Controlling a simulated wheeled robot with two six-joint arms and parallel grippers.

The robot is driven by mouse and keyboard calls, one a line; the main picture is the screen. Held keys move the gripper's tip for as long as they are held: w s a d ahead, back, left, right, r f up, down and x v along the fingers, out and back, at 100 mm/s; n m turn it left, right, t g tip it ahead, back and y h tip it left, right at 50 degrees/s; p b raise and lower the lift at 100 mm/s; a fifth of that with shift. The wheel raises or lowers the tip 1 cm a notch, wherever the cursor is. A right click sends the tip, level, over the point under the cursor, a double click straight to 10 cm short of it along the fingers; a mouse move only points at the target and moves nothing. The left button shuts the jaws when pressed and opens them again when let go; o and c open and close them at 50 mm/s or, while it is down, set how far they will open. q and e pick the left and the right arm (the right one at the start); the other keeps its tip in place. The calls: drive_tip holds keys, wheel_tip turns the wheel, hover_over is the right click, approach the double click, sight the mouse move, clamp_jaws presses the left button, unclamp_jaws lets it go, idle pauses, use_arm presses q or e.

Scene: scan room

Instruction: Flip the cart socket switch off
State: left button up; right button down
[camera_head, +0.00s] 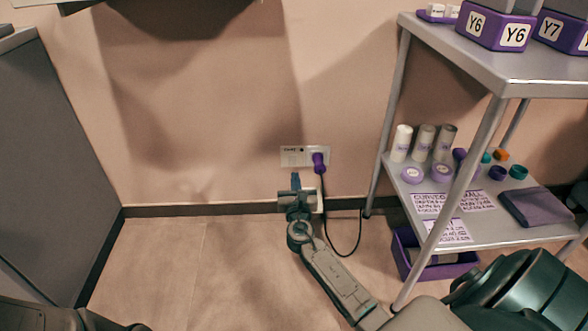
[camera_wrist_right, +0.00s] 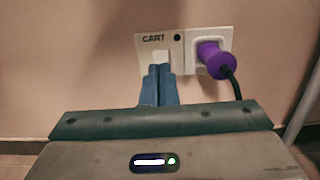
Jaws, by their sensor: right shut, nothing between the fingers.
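The cart socket (camera_head: 292,150) is a pale plate low on the pink wall, and it also shows in the right wrist view (camera_wrist_right: 150,43) with the label CART and a dark dot. A purple plug (camera_head: 318,162) sits in its right half, also in the right wrist view (camera_wrist_right: 212,58). The switch (camera_wrist_right: 161,57) is a white part just above my fingertips, its lower part hidden behind them. My right gripper (camera_head: 296,180), with blue fingers (camera_wrist_right: 159,80), is shut and empty, in front of the socket's left half. I cannot tell whether it touches the switch. My left gripper is not in view.
A black cord (camera_head: 340,250) hangs from the plug to the floor. A metal shelf cart (camera_head: 490,65) with bottles, lids and purple boxes stands at the right. A purple bin (camera_head: 440,272) is under it. A grey cabinet (camera_head: 50,150) stands at the left; the floor between is clear.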

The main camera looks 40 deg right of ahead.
drive_tip(key=shift+r+p+v, duration=0.25)
drive_tip(key=shift+p+v, duration=0.1)
drive_tip(key=shift+v, duration=0.9)
drive_tip(key=shift+r+p+v, duration=0.25)
drive_tip(key=shift+p+v, duration=0.1)
drive_tip(key=shift+v, duration=0.9)
